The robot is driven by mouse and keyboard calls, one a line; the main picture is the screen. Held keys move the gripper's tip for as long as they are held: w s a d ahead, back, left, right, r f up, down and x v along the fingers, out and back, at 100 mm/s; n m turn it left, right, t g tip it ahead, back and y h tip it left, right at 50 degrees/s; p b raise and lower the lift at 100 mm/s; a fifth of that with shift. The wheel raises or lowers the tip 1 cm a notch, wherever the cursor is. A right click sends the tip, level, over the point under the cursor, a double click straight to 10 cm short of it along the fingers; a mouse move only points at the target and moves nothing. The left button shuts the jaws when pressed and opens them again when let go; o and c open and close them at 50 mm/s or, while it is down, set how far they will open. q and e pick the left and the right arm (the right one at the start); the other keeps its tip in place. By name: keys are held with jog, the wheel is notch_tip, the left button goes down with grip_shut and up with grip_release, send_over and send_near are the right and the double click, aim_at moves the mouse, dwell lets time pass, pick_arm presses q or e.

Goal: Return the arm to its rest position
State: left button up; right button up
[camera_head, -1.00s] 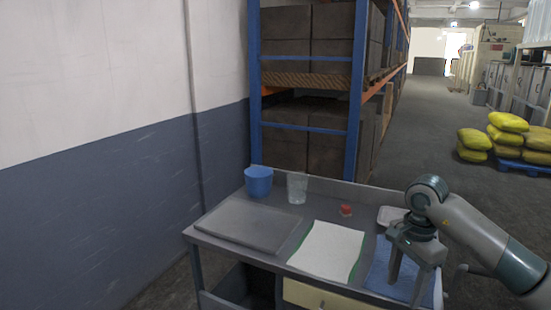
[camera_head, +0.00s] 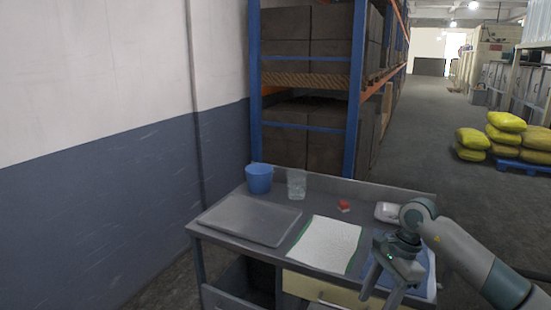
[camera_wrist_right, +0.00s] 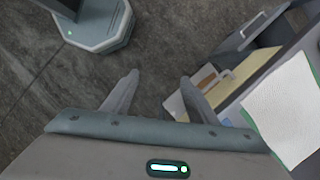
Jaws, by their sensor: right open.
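My right gripper (camera_head: 382,294) is at the front right of the grey workbench (camera_head: 262,198), partly in front of the blue cloth (camera_head: 421,284). In the right wrist view the gripper (camera_wrist_right: 159,82) is open, its two fingers apart with nothing between them. My left gripper is not in view.
Shelving with boxes (camera_head: 310,40) stands behind.

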jog(key=w+a+f+m+t+y, duration=0.2)
jog(key=a+f+m+t+y, duration=0.1)
jog(key=a+f+m+y, duration=1.05)
jog(key=s+d+f+m+t+h, duration=0.1)
jog(key=d+f+m+t+h, duration=0.25)
jog(key=f+m, duration=0.5)
jog(key=s+d+f+m+t+h, duration=0.1)
jog(key=d+f+m+t+h, duration=0.2)
jog(key=f+m, duration=0.55)
jog(key=s+d+f+m+t+h, duration=0.2)
jog(key=f+m+t+h, duration=0.15)
jog(key=f+m, duration=0.55)
jog(key=s+d+f+m+g+h, duration=0.2)
jog(key=s+d+f+m, duration=0.15)
jog(key=s+f, duration=0.65)
jog(key=s+d+f+m+g+h, duration=0.1)
jog(key=s+d+f+m+h, duration=0.25)
jog(key=s+f, duration=0.65)
jog(key=s+f+m+g, duration=0.2)
jog(key=s+f, duration=0.1)
jog(key=s, duration=0.8)
jog(key=s+f+m+g, duration=0.3)
jog(key=s, duration=0.8)
jog(key=s+f+m+g+h, duration=0.1)
jog(key=s+f+m+g, duration=0.1)
jog(key=s, duration=0.9)
jog(key=shift+f+m+g, duration=0.35)
jog(key=shift+f+g, duration=0.15)
jog(key=shift+f, duration=0.4)
